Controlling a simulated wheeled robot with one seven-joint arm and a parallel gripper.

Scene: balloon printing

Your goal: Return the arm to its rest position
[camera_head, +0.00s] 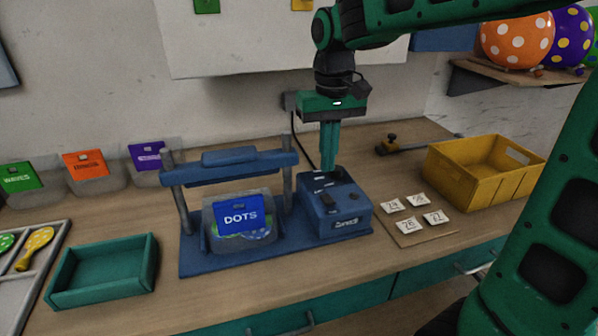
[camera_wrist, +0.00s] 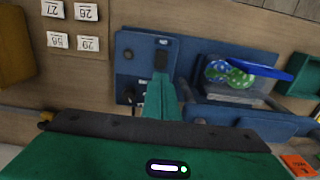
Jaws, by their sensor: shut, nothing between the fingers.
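My gripper (camera_head: 329,158) is shut and empty, pointing down. In the head view its fingertips are just above or at the back of the blue control box (camera_head: 335,205) of the press; whether they touch it I cannot tell. In the wrist view the shut fingers (camera_wrist: 160,88) end beside the dark switch on the control box (camera_wrist: 138,62). My green arm comes in from the upper right. The blue press (camera_head: 228,165) stands left of the box, with a pouch labelled DOTS (camera_head: 238,216) under its bar.
An empty teal tray (camera_head: 103,272) lies left of the press. A yellow crate (camera_head: 484,172) and several number tiles (camera_head: 409,226) are on the right. Label bins, including WAVES (camera_head: 20,178), line the back left. A shelf with balloons (camera_head: 516,40) is at the upper right.

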